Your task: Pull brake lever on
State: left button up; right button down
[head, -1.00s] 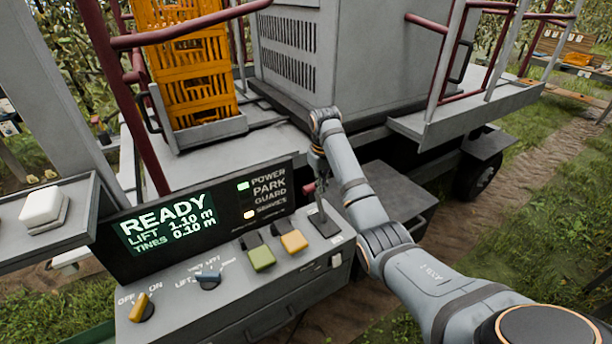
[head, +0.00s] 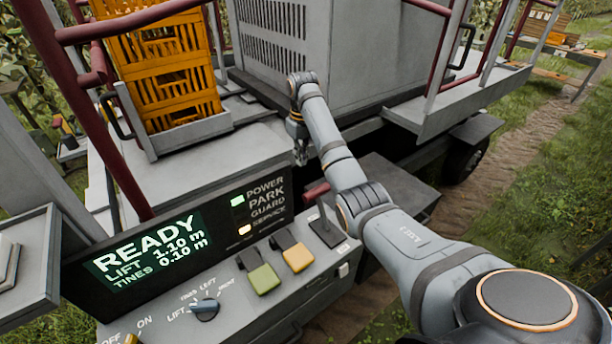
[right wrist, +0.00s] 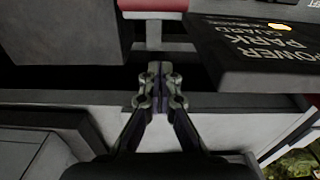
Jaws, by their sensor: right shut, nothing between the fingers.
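The brake lever (head: 317,192) has a red grip on a short stem. It rises from a dark base plate at the right end of the grey control console (head: 225,300). My right gripper (head: 301,158) is shut and empty, just beyond and above the red grip, apart from it in the head view. In the right wrist view the shut fingertips (right wrist: 160,72) point at a dark gap, and the red grip (right wrist: 152,5) with its grey stem is at the top edge. My left gripper is not in view.
The display panel (head: 160,252) reads READY, with a green lamp by POWER and an amber one by SERVICE. Green (head: 263,279) and yellow (head: 298,257) paddles and a blue selector knob (head: 205,309) sit beside the lever. Orange crates (head: 165,70) stand behind.

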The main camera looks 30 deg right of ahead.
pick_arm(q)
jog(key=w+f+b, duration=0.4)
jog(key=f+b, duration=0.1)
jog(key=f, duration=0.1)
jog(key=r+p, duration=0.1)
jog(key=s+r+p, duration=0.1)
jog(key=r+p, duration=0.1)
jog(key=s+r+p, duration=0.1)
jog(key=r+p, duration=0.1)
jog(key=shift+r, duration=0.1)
pick_arm(e)
jog(key=s+f, duration=0.3)
jog(key=f, duration=0.5)
jog(key=shift+s+d+f, duration=0.15)
jog(key=shift+s+d, duration=0.05)
jog(key=shift+s, duration=0.05)
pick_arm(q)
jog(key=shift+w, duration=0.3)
pick_arm(e)
jog(key=shift+w+f, duration=0.1)
jog(key=shift+w, duration=0.05)
jog(key=shift+w, duration=0.1)
